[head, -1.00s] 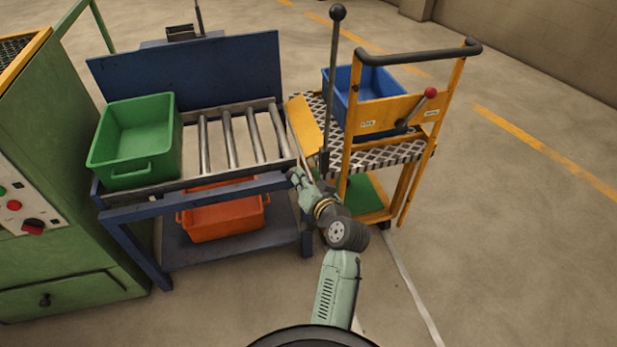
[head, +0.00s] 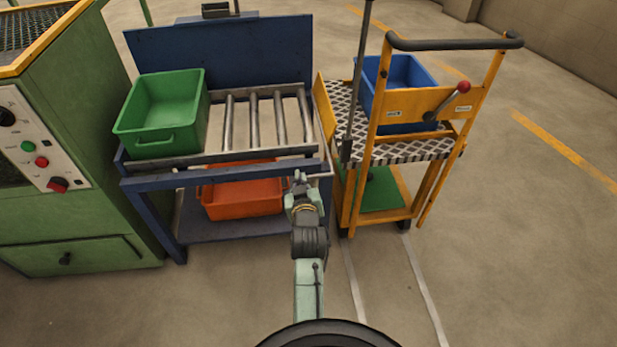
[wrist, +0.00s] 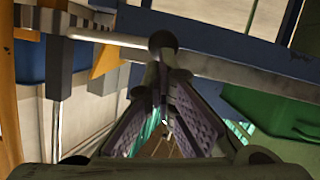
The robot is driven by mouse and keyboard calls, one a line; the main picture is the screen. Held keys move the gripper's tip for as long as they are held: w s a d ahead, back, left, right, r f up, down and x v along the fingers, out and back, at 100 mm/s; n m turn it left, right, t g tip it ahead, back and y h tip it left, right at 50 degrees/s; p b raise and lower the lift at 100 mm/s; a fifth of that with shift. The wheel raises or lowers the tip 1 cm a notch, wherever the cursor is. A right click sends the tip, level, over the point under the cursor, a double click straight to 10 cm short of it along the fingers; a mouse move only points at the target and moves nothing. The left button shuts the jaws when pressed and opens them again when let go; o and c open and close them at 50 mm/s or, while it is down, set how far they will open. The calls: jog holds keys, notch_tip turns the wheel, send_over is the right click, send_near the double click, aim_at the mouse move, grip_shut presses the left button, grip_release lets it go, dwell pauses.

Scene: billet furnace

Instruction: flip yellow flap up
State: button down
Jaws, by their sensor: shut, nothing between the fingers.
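The yellow flap (head: 325,108) is at the left edge of the yellow cart, beside the right end of the roller table. It shows as a narrow strip and looks steeply raised; its exact angle is hard to tell. My gripper (head: 299,178) is shut and empty, in front of the roller table's front rail, to the left of and nearer than the flap. In the wrist view the fingertips (wrist: 162,42) meet near a pale rail. A yellow-orange part at the left of that view cannot be surely identified as the flap.
The roller table (head: 230,182) carries a green crate (head: 160,140), with an orange crate (head: 243,199) below. The cart (head: 366,190) holds a blue crate (head: 425,82) and has an upright dark lever (head: 354,90) and a red-knobbed lever (head: 464,87). A green machine (head: 75,110) stands left. The front floor is clear.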

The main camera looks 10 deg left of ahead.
jog(key=shift+a+f+n, duration=0.15)
jog(key=shift+f+n, duration=0.15)
jog(key=shift+f, duration=0.55)
jog(key=shift+f, duration=0.1)
